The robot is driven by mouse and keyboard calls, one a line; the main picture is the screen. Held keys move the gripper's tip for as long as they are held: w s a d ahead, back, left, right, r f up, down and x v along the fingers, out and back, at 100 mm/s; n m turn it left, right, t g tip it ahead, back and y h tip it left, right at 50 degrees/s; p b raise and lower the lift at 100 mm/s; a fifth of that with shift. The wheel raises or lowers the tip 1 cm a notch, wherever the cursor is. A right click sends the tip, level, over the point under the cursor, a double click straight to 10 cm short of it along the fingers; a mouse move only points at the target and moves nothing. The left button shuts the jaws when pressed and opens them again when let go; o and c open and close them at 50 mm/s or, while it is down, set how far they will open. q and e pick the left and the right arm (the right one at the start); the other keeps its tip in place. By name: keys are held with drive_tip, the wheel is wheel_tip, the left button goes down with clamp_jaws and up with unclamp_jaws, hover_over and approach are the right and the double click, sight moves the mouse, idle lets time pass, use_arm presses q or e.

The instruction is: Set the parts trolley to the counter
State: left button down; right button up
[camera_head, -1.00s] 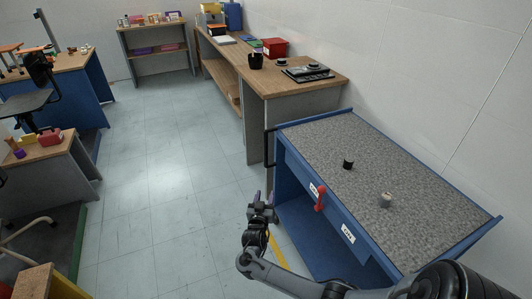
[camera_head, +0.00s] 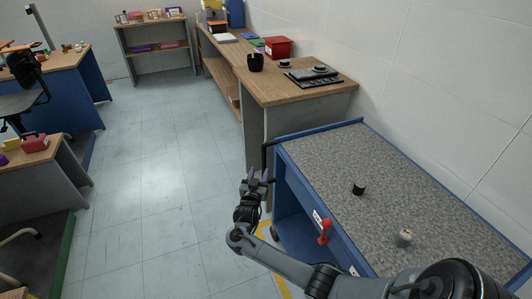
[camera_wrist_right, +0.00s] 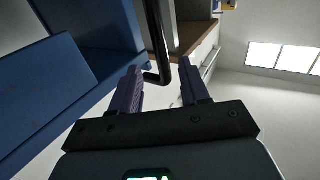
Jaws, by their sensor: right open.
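The parts trolley (camera_head: 320,165) is blue with a grey speckled top, at the right in the head view. Its black bar handle (camera_head: 266,158) is on the end facing the counter; the handle also shows in the right wrist view (camera_wrist_right: 155,40). The wood-topped counter (camera_head: 285,92) stands along the wall just beyond the trolley. My right gripper (camera_head: 256,177) is open beside the handle. In the right wrist view its fingers (camera_wrist_right: 163,85) are spread, with the handle's bent end reaching between the fingertips. My left gripper is not in view.
A small black cylinder (camera_head: 359,188) and a pale knob-like part (camera_head: 404,237) sit on the trolley. A red lever (camera_head: 325,231) is on its front. A black cup (camera_head: 255,62) and red box (camera_head: 278,47) are on the counter. Open floor (camera_head: 160,190) lies left.

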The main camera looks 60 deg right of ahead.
sight(263, 161)
drive_tip(key=b+x, duration=0.1)
drive_tip(key=f+b+x, duration=0.1)
drive_tip(key=x, duration=0.1)
drive_tip(key=shift+d, duration=0.3)
drive_tip(key=x, duration=0.1)
drive_tip(key=b+x, duration=0.1)
drive_tip(key=x, duration=0.1)
drive_tip(key=b+x, duration=0.1)
drive_tip(key=shift+w+d+r, duration=0.1)
drive_tip(key=shift+d+r, duration=0.05)
drive_tip(key=shift+r, duration=0.1)
drive_tip(key=shift+w+d+b, duration=0.25)
drive_tip(key=shift+d+b, duration=0.05)
drive_tip(key=shift+d, duration=0.25)
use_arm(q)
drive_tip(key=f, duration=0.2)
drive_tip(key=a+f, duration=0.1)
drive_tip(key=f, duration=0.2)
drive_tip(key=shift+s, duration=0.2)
use_arm(e)
drive_tip(key=shift+d+r, duration=0.1)
drive_tip(key=shift+d, duration=0.05)
drive_tip(key=shift+c, duration=0.3)
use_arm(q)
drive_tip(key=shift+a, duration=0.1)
use_arm(e)
clamp_jaws()
